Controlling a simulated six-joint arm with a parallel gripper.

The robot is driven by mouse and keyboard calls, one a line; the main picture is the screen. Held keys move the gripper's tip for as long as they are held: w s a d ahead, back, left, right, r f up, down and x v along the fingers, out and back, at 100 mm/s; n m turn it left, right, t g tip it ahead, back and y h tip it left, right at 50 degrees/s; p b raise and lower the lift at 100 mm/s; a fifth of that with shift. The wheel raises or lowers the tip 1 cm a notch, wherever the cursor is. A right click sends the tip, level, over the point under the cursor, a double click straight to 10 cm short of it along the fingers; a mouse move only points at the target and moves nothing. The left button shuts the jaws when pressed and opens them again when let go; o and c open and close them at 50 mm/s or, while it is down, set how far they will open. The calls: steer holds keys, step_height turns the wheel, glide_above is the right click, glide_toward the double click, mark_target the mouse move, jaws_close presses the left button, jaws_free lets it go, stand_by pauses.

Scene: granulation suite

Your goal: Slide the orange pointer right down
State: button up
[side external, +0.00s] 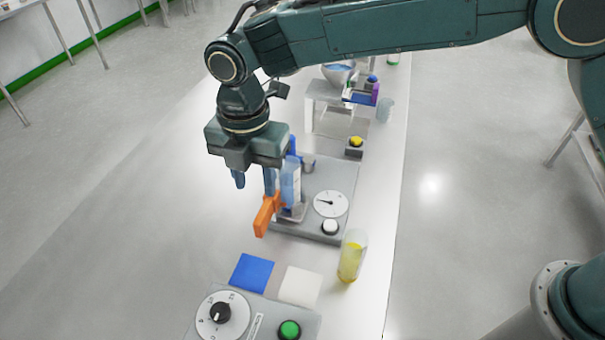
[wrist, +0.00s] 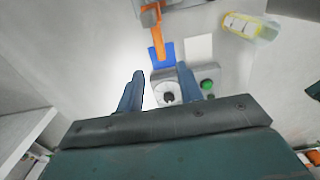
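The orange pointer (side external: 267,215) sticks out from a grey device (side external: 335,178) that has a round dial (side external: 330,204) and an upright, clear bluish column (side external: 290,183). In the wrist view the pointer (wrist: 163,40) is near the top, pointing down the picture. My gripper (side external: 254,187) hangs above and beside the pointer, with its fingers apart and nothing held. One finger overlaps the pointer's upper end in the side view; I cannot tell whether they touch. In the wrist view the gripper (wrist: 160,72) is open, with the pointer beyond the fingertips.
A blue square (side external: 252,272) and a white square (side external: 300,286) lie in front of the device. A yellow-filled beaker (side external: 352,257) stands at right. A panel with a black knob (side external: 220,312) and green button (side external: 289,330) is nearest. The white bench is clear at left.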

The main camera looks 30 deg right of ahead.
mark_target(260, 216)
step_height(260, 216, down, 11)
steer(key=shift+r, duration=0.15)
stand_by(0.4)
jaws_close()
